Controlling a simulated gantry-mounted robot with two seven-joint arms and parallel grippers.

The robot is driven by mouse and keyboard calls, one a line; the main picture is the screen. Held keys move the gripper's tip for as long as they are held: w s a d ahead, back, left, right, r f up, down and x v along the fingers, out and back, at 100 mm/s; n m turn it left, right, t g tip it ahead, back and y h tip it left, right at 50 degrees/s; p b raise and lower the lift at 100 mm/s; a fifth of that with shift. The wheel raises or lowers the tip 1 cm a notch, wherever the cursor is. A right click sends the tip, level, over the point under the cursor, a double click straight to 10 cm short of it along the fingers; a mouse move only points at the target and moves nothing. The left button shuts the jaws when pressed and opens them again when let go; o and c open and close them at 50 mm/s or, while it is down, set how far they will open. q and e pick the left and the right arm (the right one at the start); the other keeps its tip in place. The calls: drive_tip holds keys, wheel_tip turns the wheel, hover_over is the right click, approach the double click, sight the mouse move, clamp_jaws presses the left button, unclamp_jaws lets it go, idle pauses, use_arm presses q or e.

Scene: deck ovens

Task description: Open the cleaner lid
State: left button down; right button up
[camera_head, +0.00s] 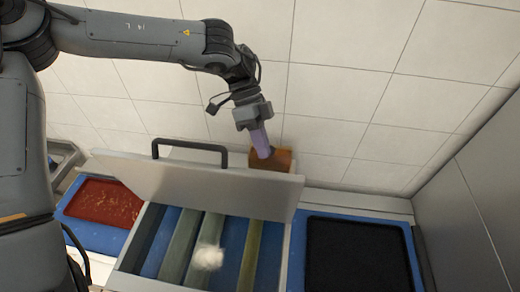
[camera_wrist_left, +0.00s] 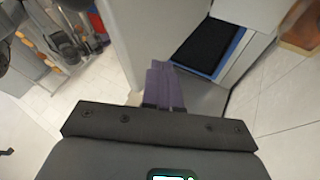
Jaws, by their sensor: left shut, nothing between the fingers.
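The cleaner's lid (camera_head: 205,182) is a light grey panel with a black bar handle (camera_head: 190,147) along its far edge. It stands raised and tilted at the back of the cleaner (camera_head: 128,262), whose inside with long rollers is uncovered. My left gripper (camera_head: 263,146) is behind the lid, right of the handle, with purple fingers pointing down. The fingers are closed together and empty; they also show in the left wrist view (camera_wrist_left: 165,85). I cannot tell whether they touch the lid. My right gripper is not in view.
An orange-brown block (camera_head: 270,160) is behind the lid, close to the left fingertips. A black tray (camera_head: 358,255) on blue lies right of the cleaner, a red tray (camera_head: 103,207) left. A pale fluffy lump (camera_head: 208,256) is over the rollers. Tiled floor lies beyond.

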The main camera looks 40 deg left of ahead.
use_arm(q)
drive_tip(key=shift+s+d+p, duration=0.3)
drive_tip(key=shift+s+d, duration=0.15)
drive_tip(key=shift+s, duration=0.2)
drive_tip(key=shift+s+d+p, duration=0.25)
drive_tip(key=shift+s+d, duration=0.15)
drive_tip(key=shift+s, duration=0.2)
drive_tip(key=shift+f, duration=0.1)
drive_tip(key=shift+t+y, duration=0.3)
drive_tip(key=shift+t, duration=0.1)
drive_tip(key=s+d+b, duration=0.1)
drive_tip(key=s, duration=0.1)
drive_tip(key=s+d+b, duration=0.2)
drive_tip(key=shift+s+f, duration=0.15)
drive_tip(key=shift+f, duration=0.05)
